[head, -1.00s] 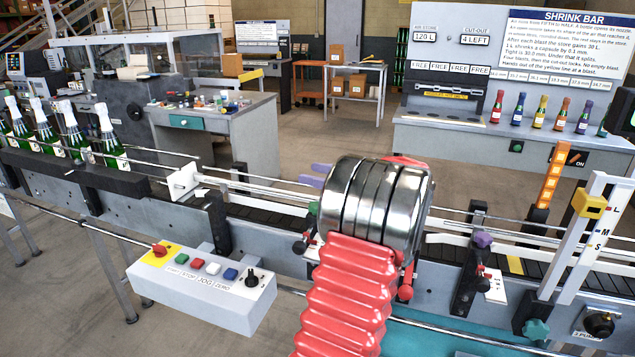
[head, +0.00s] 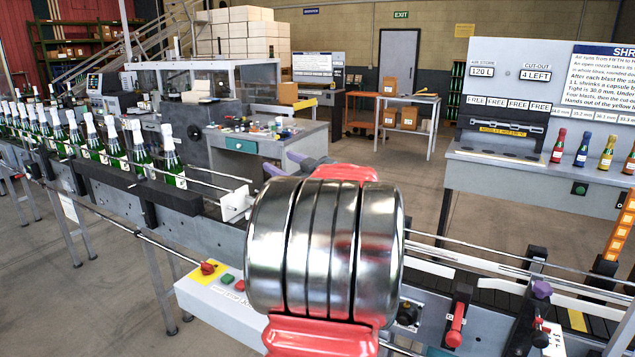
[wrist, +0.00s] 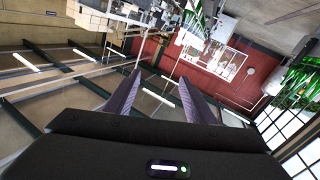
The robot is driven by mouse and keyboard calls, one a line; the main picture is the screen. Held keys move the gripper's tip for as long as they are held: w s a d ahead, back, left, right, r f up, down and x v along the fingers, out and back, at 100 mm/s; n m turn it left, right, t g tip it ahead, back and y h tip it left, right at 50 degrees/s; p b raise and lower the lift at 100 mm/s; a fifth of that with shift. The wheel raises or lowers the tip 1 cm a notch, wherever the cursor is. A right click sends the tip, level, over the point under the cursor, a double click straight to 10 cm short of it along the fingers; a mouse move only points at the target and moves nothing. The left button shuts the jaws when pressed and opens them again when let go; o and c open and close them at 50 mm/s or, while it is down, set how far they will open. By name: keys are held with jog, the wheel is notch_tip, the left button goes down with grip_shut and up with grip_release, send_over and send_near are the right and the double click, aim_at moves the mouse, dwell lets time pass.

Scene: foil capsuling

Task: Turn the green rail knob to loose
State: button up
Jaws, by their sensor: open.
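The green rail knob cannot be made out in either view now; my arm covers the middle of the conveyor rail. My gripper (head: 282,163) shows in the head view only as purple fingers beyond my arm, over the far side of the conveyor. In the wrist view, my gripper (wrist: 160,76) has its two purple fingers spread apart with nothing between them. A purple knob (head: 541,289) and a red-handled lever (head: 455,325) stand on the rail to the right of my arm.
Several green bottles (head: 130,145) stand on the conveyor at left. A button box (head: 210,300) sits at the near side, partly behind my arm. A white bench (head: 455,175) with small coloured bottles is at back right.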

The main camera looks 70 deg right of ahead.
jog(key=w+a+r+m+g+h, duration=0.1)
jog(key=w+a+g, duration=0.1)
jog(key=w+a, duration=0.45)
jog(key=w+a+r+m+g+h, duration=0.1)
jog(key=w+a, duration=0.3)
jog(key=a, duration=0.6)
jog(key=a+f+g+y, duration=0.15)
jog(key=a+f, duration=0.25)
jog(key=a, duration=0.6)
jog(key=s+a+f+n+g+y, duration=0.1)
jog(key=s+a+f, duration=0.4)
jog(key=a, duration=0.6)
jog(key=s+a+f+n+g+y, duration=0.2)
jog(key=s+a+f+g+y, duration=0.1)
jog(key=a, duration=0.8)
jog(key=s+a+f+n+g+y, duration=0.1)
jog(key=s+a+f+y, duration=0.3)
jog(key=s+a+f, duration=0.4)
jog(key=s+a+g, duration=0.1)
jog(key=a, duration=0.1)
jog(key=shift+a+n+y, duration=0.35)
jog(key=shift+a+n, duration=0.05)
jog(key=shift+f, duration=0.1)
jog(key=shift+c, duration=0.3)
